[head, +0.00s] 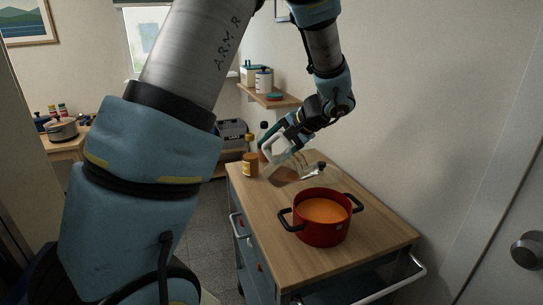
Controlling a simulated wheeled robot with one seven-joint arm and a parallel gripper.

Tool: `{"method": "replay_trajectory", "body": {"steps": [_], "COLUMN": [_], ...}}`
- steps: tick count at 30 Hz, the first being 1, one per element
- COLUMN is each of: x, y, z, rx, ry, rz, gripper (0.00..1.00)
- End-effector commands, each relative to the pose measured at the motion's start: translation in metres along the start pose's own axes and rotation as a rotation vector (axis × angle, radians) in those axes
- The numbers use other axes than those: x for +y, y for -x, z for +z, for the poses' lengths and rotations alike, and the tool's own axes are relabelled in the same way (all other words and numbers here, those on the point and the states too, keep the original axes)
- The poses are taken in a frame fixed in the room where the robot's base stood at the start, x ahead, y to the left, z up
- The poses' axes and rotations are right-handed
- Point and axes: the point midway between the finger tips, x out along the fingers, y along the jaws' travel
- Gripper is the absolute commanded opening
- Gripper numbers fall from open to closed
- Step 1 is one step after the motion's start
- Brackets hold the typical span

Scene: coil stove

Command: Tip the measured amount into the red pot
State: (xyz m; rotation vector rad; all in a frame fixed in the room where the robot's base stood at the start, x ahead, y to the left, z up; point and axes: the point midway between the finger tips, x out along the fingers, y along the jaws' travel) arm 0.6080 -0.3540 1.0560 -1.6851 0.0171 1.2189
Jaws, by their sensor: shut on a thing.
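The red pot (321,230) stands upright on the wooden top of a cart, with two black side handles and orange contents (324,210). My gripper (279,149) is behind and to the left of the pot, above the cart top. It is shut on a clear vessel (297,162) that looks like a measuring jug, with something brown (285,174) low in it. The vessel looks tilted and is apart from the pot. Its exact outline and the grip on it are too small to make out.
The wooden cart top (375,239) is clear around the pot. An amber bottle (249,163) and a darker bottle (263,140) stand at its back left. A small dark-topped item (320,168) is near the vessel. A wall shelf (275,99) holds containers.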

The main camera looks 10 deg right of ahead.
Motion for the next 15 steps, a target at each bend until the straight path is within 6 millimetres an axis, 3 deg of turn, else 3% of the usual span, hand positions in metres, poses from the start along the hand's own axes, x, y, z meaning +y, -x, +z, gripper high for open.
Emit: {"method": "replay_trajectory", "body": {"steps": [15], "x": [0.029], "y": [-0.025], "z": [-0.001], "rx": [-0.006], "ry": [-0.001], "rz": [-0.094], "gripper": [0.0]}}
